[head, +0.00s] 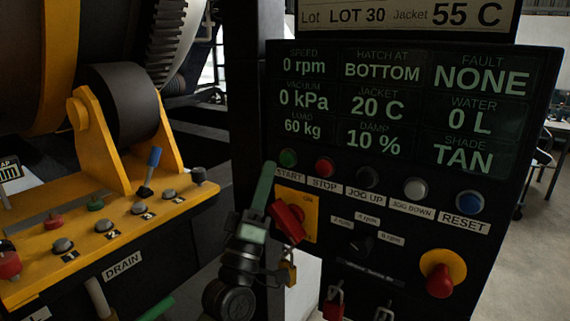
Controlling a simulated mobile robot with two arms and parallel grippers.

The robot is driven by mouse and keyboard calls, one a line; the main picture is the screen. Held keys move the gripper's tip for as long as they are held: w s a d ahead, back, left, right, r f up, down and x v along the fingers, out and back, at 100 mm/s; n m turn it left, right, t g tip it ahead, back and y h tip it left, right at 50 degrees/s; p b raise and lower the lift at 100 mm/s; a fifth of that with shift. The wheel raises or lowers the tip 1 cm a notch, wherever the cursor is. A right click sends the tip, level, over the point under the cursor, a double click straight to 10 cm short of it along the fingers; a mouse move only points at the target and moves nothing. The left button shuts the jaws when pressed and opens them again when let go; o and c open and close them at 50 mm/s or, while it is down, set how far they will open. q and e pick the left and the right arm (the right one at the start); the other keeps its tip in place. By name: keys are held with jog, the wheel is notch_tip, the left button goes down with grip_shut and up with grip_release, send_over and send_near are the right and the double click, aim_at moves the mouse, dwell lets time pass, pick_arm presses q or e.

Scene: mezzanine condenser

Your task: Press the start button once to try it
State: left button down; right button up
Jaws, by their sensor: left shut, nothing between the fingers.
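The green start button (288,158) is at the left end of a row on the black control panel (262,120), above the label START. My left gripper (268,168) is shut and empty, its green fingers pointing up, with the tip just left of and slightly below the button in the picture. I cannot tell whether the tip touches the panel. The button's face is uncovered. The display (390,100) reads speed 0 rpm, hatch at BOTTOM and fault NONE. My right gripper is not in view.
Below are a red switch handle (288,220), a padlock (288,272) and a red emergency knob (440,280). A yellow console (130,228) stands left.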

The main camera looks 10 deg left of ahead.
aim_at(286, 159)
pick_arm(q)
jog(key=shift+w+d, duration=0.2)
jog(key=shift+w, duration=0.35)
jog(key=shift+w+d, duration=0.2)
jog(key=shift+w, duration=0.35)
dwell(1.2)
jog(key=shift+w, duration=0.1)
jog(key=shift+w+d+b, duration=0.15)
jog(key=shift+w+b, duration=0.15)
jog(key=shift+w+d, duration=0.15)
jog(key=shift+w, duration=0.2)
dwell(0.7)
jog(key=shift+s, duration=0.1)
jog(key=shift+s+a, duration=0.3)
jog(key=shift+s, duration=0.4)
